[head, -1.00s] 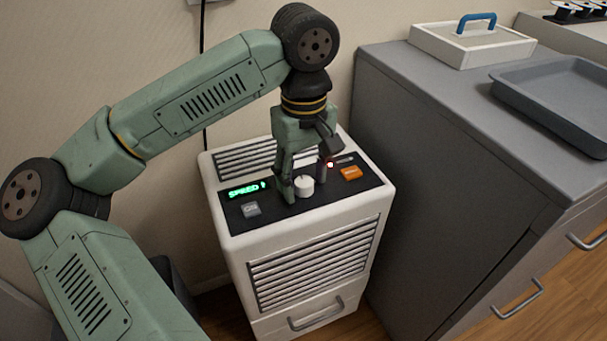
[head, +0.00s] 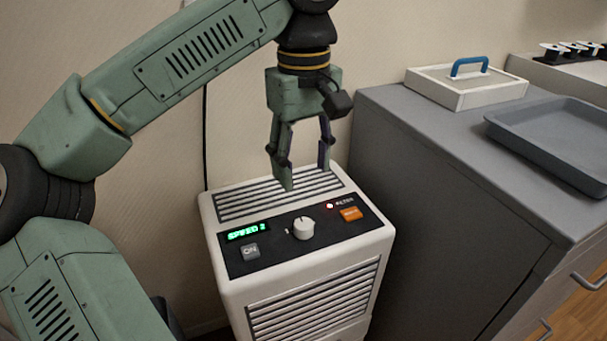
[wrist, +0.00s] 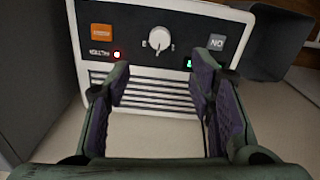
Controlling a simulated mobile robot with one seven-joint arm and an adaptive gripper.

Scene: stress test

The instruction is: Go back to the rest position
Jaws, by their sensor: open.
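My gripper (head: 306,176) is open and empty above the rear part of a white appliance (head: 212,226), apart from its control panel. The panel bears a white round knob (head: 303,228), a grey ON button (head: 250,252), an orange button (head: 350,214), a small red light (head: 329,206) and a green display (head: 247,232) reading "SPEED 2". In the wrist view my two fingers (wrist: 160,90) are spread wide, with the knob (wrist: 160,40) visible beyond them and nothing between the pads.
A grey cabinet (head: 440,200) stands right of the appliance. On it are a grey tray (head: 560,145) and a white box with a blue handle (head: 468,90). A dark cable (head: 205,140) runs down the wall behind. The space above the panel is clear.

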